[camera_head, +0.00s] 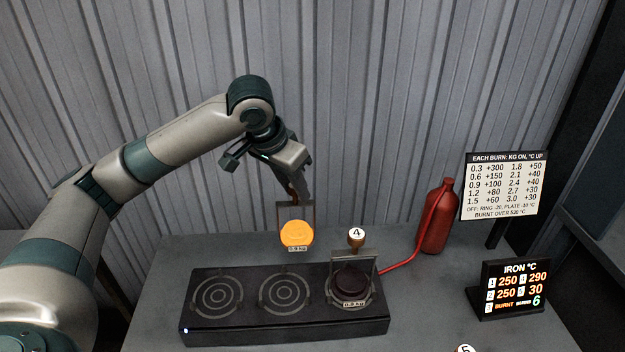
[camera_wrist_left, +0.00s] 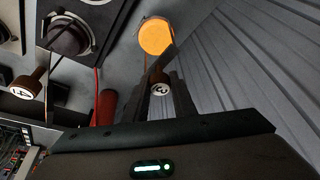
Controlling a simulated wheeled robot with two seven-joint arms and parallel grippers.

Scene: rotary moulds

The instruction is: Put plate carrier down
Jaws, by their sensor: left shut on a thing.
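My left gripper (camera_head: 297,188) is shut on the handle of a plate carrier (camera_head: 309,212), behind the burner unit. A round orange plate (camera_head: 296,233) sits in the carrier, above a small weight label. In the left wrist view, my left gripper (camera_wrist_left: 160,95) is around the handle by its numbered knob (camera_wrist_left: 160,89), with the orange plate (camera_wrist_left: 156,36) beyond it. I cannot tell whether the carrier touches the table. The burner unit (camera_head: 210,327) has bare left and middle rings. My right gripper is not in view.
A second carrier with knob 4 (camera_head: 356,234) and a dark mould (camera_head: 352,281) stands on the right ring. A red gas bottle (camera_head: 437,220) with a hose, a temperature display (camera_head: 512,290) and a burn chart (camera_head: 504,185) are at the right. Knob 5 (camera_head: 464,349) shows at the bottom edge.

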